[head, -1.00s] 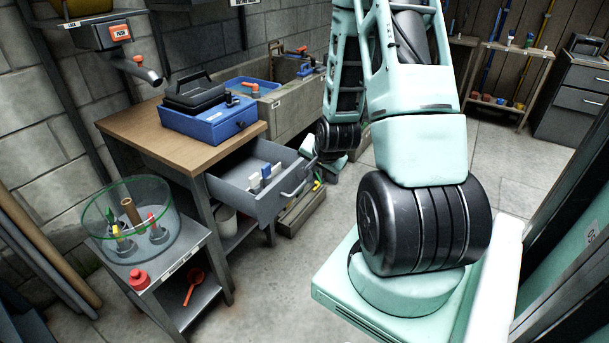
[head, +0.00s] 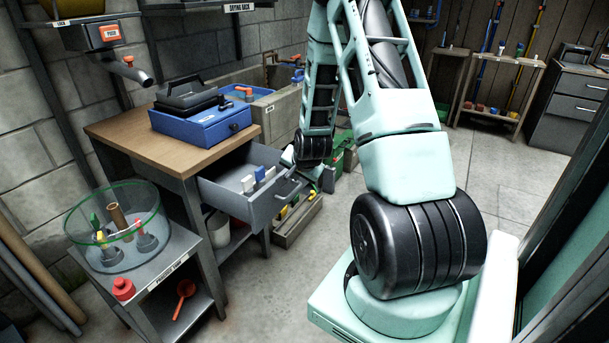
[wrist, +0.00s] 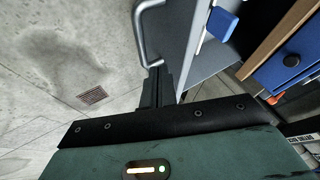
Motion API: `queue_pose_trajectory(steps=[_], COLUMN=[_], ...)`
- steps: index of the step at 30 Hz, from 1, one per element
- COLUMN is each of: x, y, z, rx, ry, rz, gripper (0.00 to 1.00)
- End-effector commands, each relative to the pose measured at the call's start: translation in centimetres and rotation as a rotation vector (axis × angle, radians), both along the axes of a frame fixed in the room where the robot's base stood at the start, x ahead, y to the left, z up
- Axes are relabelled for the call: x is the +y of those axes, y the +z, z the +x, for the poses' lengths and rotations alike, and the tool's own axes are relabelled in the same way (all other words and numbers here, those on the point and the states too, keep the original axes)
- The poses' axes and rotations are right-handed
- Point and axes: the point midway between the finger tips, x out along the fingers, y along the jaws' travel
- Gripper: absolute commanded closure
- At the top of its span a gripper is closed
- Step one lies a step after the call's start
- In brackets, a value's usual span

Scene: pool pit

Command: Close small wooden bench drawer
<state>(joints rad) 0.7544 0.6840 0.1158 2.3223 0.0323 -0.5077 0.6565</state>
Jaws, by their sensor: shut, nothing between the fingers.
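The small bench (head: 150,140) has a wooden top and a grey drawer (head: 235,200) below it. The drawer is pulled well out, with blue and white items inside. Its bar handle (head: 290,190) is on the front face. In the wrist view, the handle (wrist: 140,28) and the drawer (wrist: 205,65) lie ahead of my gripper (wrist: 158,75). My gripper is shut and empty, with its tips close to one end of the handle; I cannot tell whether they touch. In the head view my gripper (head: 290,155) is small and partly hidden near the drawer's far front corner.
A blue case (head: 200,130) sits on the bench top. A low side shelf (head: 165,265) with a clear round tub (head: 118,240) and a red pot (head: 123,288) stands at left. A low tray (head: 298,222) is on the floor beyond the drawer. The floor at right is open.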

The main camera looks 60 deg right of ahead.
Motion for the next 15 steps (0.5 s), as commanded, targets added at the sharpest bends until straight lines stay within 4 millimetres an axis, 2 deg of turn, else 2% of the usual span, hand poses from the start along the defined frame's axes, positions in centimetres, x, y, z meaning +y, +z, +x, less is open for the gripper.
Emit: queue_pose_trajectory(steps=[6, 15], x=[0.1, 0.1], y=[0.0, 0.0], z=[1.7, 1.8], rx=[0.003, 0.002], ry=[-0.001, -0.003], rz=[0.0, 0.001], gripper=[1.0, 1.0])
